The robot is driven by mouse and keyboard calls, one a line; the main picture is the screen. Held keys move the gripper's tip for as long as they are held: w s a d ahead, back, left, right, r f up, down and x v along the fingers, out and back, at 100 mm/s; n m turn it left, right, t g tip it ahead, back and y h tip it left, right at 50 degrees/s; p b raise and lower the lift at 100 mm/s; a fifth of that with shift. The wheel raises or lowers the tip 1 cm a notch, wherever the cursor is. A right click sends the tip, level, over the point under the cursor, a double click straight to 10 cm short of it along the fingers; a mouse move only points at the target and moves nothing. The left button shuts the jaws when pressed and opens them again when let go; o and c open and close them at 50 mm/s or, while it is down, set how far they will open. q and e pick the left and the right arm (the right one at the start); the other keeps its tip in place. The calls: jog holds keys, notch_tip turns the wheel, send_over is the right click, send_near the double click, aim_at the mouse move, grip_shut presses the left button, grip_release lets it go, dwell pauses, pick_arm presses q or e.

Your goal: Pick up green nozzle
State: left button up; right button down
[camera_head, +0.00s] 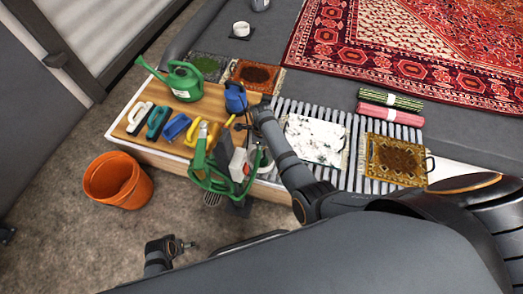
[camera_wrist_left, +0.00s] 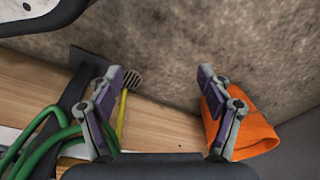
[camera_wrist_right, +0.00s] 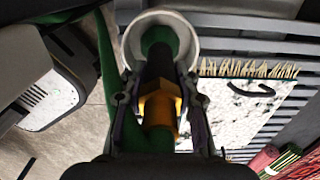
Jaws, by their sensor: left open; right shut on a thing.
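My right gripper (camera_wrist_right: 158,112) is shut on the green nozzle (camera_wrist_right: 158,105), whose black and orange middle shows between the fingers in the right wrist view. A pale round rim (camera_wrist_right: 190,30) surrounds the far end of the held piece in that view; I cannot tell what it belongs to. In the head view the right arm reaches over the bench's near edge, and the nozzle is hard to make out among the tools. A green hose (camera_head: 208,184) hangs at that edge. My left gripper (camera_wrist_left: 165,105) is open and empty, low in front of the bench.
The wooden bench (camera_head: 150,148) holds a green watering can (camera_head: 183,82), a blue jug (camera_head: 236,98) and several brushes. An orange bucket (camera_head: 118,180) stands on the floor at left. A slatted grate (camera_head: 355,150) with rug samples lies to the right.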

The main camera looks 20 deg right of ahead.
notch_tip(320, 180, up, 4)
jog(key=p, duration=0.3)
jog(key=shift+f+p, duration=0.2)
jog(key=shift+p, duration=0.15)
pick_arm(q)
jog(key=s+a+f+p, duration=0.15)
jog(key=s+p, duration=0.25)
jog(key=s, duration=0.4)
jog(key=s+a+f+p, duration=0.15)
jog(key=s+p, duration=0.25)
jog(key=s, duration=0.4)
pick_arm(e)
notch_tip(320, 180, up, 7)
jog(key=shift+f, duration=0.1)
pick_arm(q)
notch_tip(320, 180, up, 8)
jog(key=p, duration=0.7)
jog(key=shift+d+p, duration=0.4)
jog(key=shift+d, duration=0.05)
pick_arm(e)
notch_tip(320, 180, up, 8)
jog(key=shift+f, duration=0.2)
pick_arm(q)
jog(key=shift+f, duration=0.15)
